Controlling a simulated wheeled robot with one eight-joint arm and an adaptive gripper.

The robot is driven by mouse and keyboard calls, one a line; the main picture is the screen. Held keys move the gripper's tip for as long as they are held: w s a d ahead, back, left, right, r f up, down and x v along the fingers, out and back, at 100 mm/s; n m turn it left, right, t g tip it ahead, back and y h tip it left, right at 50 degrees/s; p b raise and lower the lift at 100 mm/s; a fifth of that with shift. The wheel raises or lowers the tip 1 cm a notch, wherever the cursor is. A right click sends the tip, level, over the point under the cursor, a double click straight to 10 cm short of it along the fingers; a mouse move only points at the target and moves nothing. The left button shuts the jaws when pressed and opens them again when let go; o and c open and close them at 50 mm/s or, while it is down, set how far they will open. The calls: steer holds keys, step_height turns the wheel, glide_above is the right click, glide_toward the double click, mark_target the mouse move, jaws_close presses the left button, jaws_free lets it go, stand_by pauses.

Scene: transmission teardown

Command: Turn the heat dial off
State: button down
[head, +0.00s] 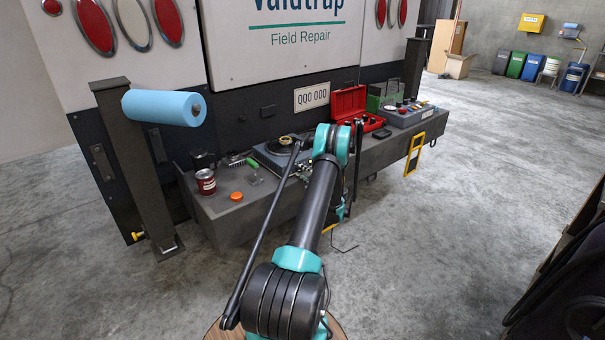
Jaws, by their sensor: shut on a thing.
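A grey-blue unit (403,117) with small red and dark controls on top stands at the right part of the truck's rear ledge. The controls are too small to tell which one is the heat dial or how it is set. My arm reaches from the bottom middle up to a teal joint in front of the ledge. My gripper is not clearly visible; the arm's own links cover the area beyond that joint. I cannot see what it holds or touches.
The ledge (225,215) also carries a red open case (349,102), a flat blue-grey tray (268,158), a red can (206,182) and an orange cap (237,196). A post with a blue roll (160,107) stands left. Floor in front is clear; dark shelving edges the right.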

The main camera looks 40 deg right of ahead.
steer(key=n, duration=0.4)
steer(key=shift+s+f+n, duration=0.1)
steer(key=shift+f+n, duration=0.05)
steer(key=shift+n, duration=0.15)
steer(key=n, duration=0.4)
steer(key=shift+f+n, duration=0.1)
steer(key=shift+n, duration=0.6)
steer(key=c, duration=1.2)
jaws_free()
steer(key=shift+s+d, duration=0.15)
steer(key=shift+s, duration=1.85)
steer(key=shift+s+d, duration=0.15)
steer(key=shift+s, duration=1.8)
